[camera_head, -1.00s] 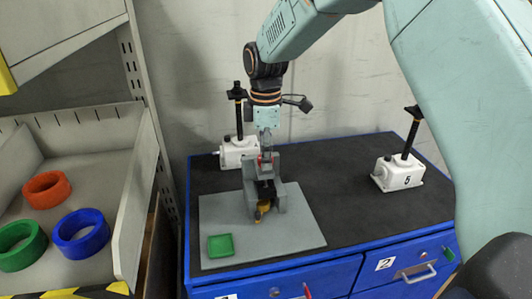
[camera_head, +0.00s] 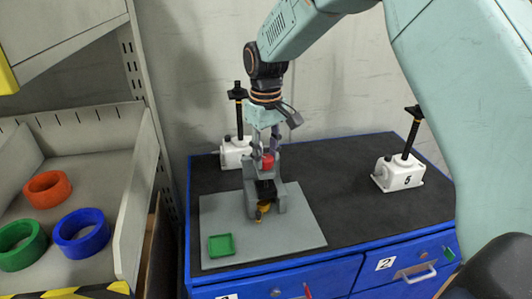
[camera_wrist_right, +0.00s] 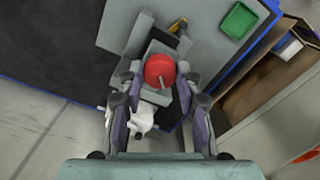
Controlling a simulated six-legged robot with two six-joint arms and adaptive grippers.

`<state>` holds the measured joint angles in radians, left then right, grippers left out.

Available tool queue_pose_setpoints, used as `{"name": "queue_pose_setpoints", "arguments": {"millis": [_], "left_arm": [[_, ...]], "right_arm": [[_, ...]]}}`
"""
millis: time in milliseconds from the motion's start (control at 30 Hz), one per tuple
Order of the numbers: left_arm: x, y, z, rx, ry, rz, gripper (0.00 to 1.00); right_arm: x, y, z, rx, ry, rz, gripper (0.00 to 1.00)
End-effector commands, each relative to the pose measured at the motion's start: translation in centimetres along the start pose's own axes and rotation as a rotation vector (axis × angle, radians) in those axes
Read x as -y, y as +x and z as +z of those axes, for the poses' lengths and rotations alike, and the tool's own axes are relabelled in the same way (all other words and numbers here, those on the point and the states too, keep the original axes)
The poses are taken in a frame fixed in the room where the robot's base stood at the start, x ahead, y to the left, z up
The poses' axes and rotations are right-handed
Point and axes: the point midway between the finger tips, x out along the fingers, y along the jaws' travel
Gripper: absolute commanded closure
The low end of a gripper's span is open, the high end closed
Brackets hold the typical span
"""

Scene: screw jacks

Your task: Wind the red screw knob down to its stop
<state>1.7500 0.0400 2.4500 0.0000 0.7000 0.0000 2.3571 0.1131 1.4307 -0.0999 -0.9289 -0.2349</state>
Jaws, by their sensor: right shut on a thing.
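The red screw knob (camera_head: 267,161) sits on top of a grey fixture (camera_head: 281,196), and it shows as a round red cap with a small peg in the right wrist view (camera_wrist_right: 159,70). My right gripper (camera_head: 266,153) points down from above and is shut on the knob, with one finger on each side in the right wrist view (camera_wrist_right: 160,78). The fixture stands on a grey plate (camera_head: 300,237). A brass-coloured part (camera_head: 264,207) shows low at the fixture's front. The screw below the knob is mostly hidden. My left gripper is not in view.
White screw jacks with black spindles stand behind (camera_head: 233,152) and at right (camera_head: 399,173), on the dark bench top. A green tray (camera_head: 221,245) lies at the plate's front left. A shelf at left holds orange, green and blue rings (camera_head: 81,233). The bench's middle right is clear.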

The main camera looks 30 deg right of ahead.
Motion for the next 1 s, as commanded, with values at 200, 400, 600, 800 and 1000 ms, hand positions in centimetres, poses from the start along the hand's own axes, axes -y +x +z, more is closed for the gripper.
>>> {"name": "queue_pose_setpoints", "arguments": {"millis": [200, 400, 600, 800, 1000], "left_arm": [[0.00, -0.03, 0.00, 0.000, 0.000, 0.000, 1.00], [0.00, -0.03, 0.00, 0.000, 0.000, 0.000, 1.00], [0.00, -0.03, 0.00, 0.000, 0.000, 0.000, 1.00], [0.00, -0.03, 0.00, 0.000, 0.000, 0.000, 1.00], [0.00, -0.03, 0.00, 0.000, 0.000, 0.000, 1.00]], "right_arm": [[-0.17, -0.62, -0.46, -0.018, 0.206, 0.004, 0.97], [-0.18, -0.62, -0.46, -0.018, 0.396, 0.002, 0.97], [-0.18, -0.62, -0.45, -0.019, 0.586, 0.000, 0.97], [-0.19, -0.62, -0.45, -0.019, 0.776, -0.002, 0.97], [-0.19, -0.62, -0.45, -0.019, 0.966, -0.003, 0.97]]}}
